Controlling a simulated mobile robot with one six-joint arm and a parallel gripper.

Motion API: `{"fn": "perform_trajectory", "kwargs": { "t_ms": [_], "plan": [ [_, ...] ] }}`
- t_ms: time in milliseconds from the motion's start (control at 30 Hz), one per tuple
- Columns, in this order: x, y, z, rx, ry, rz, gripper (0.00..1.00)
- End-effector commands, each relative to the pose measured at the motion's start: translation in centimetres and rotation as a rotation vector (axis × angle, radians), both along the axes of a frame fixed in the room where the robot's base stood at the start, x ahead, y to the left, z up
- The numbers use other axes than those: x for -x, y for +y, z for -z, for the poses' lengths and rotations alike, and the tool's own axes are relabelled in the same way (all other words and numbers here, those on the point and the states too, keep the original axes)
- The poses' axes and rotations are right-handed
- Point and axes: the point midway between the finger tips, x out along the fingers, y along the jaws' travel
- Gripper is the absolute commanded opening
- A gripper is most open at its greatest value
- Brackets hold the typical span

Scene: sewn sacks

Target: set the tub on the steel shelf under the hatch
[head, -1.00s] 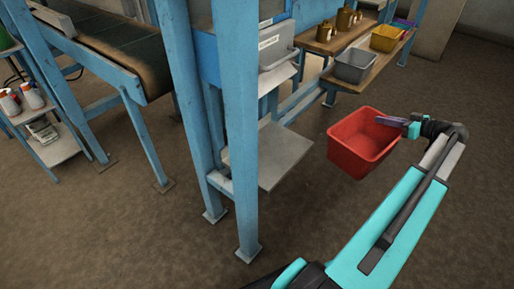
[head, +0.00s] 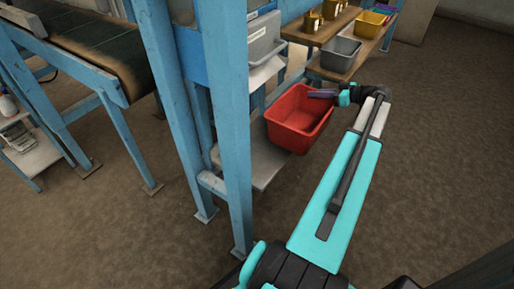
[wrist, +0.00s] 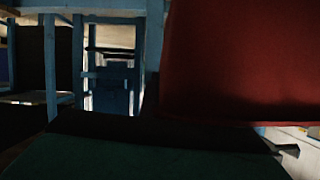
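The red tub (head: 298,118) is empty and roughly upright in the head view. My gripper (head: 322,94) is shut on its far right rim, and its purple fingers overlap that rim. The steel shelf (head: 262,168) is a bare grey plate low on the blue frame. The tub covers the shelf's far right part in the picture; I cannot tell whether they touch. In the wrist view the tub (wrist: 245,60) fills the upper right as a dark red wall, and the fingertips cannot be made out.
A blue post (head: 228,130) stands at the shelf's near left. A grey labelled bin (head: 264,42) sits on a plate above the shelf. Floor right of my arm is clear.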

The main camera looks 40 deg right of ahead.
Motion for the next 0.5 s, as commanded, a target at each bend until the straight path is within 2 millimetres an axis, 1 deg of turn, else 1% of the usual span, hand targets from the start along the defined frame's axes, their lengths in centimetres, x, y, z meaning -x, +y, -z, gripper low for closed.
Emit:
{"fn": "perform_trajectory", "kwargs": {
  "t_ms": [333, 500],
  "plan": [
    [0.55, -0.53, -0.07, -0.001, -0.001, 0.009, 0.0],
    [0.5, -0.27, -0.02, -0.001, -0.001, 0.01, 0.0]
  ]
}}
